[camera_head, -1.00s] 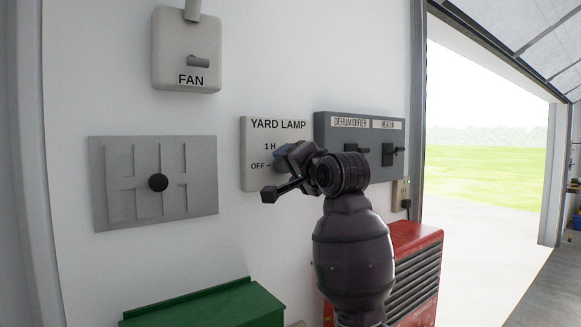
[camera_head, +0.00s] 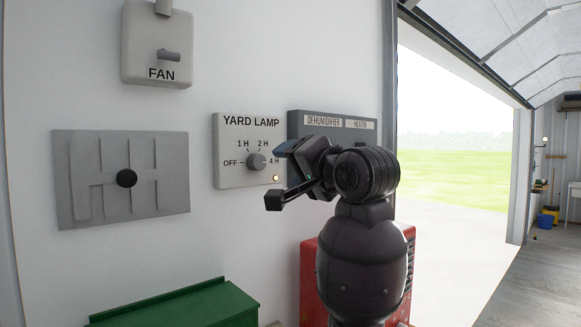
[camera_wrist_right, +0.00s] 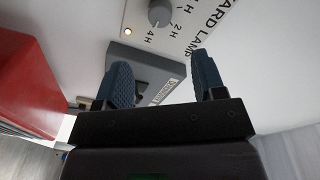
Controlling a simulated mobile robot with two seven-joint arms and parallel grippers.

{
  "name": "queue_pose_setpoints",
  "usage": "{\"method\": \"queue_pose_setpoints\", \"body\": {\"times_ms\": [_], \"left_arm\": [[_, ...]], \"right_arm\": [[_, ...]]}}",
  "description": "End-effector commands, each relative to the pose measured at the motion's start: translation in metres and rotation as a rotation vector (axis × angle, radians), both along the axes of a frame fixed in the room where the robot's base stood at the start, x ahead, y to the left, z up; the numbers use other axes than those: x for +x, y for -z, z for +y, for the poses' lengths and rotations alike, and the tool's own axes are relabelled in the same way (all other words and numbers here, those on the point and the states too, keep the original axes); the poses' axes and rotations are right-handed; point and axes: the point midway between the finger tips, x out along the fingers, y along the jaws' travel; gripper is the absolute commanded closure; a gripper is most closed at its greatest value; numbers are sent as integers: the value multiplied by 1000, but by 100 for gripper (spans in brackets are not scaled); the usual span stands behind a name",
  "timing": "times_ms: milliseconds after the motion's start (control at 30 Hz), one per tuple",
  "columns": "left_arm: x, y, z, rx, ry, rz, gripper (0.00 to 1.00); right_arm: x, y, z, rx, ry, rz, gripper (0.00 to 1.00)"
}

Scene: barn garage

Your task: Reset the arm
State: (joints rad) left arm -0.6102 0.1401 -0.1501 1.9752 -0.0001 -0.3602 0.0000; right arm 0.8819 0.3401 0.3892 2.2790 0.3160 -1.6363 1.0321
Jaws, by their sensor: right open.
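My right gripper (camera_head: 279,176) is open and empty in the head view. It stands in front of the wall, to the right of and apart from the yard lamp dial (camera_head: 256,161). In the right wrist view its two blue fingers are spread (camera_wrist_right: 163,78), with nothing between them. The dial sits on the white YARD LAMP panel (camera_head: 228,177), marked OFF, 1 H, 2 H and 4 H. The knob also shows at the top of the right wrist view (camera_wrist_right: 160,12). A small light (camera_head: 275,178) glows on the panel. My left gripper is not in view.
The grey DEHUMIDIFIER and HEATER panel (camera_head: 300,122) is partly hidden behind my right arm. A FAN switch box (camera_head: 137,45) and a grey slotted plate with a black knob (camera_head: 68,190) are left. A green box (camera_head: 190,307) and red unit (camera_head: 309,280) stand below.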

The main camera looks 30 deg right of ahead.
Motion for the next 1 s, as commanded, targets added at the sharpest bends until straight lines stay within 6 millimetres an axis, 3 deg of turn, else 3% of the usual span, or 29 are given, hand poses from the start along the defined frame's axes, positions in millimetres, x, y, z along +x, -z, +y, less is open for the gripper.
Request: {"method": "queue_pose_setpoints", "body": {"times_ms": [333,467,567,767,1000], "left_arm": [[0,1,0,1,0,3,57],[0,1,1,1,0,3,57],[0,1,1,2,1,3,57],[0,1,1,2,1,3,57],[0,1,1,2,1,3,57]], "right_arm": [[0,0,0,0,0,0,37],[3,13,0,-20,4,24,37],[7,39,1,-63,11,69,37],[11,115,1,-197,20,204,37],[1,207,3,-356,4,369,37]]}}
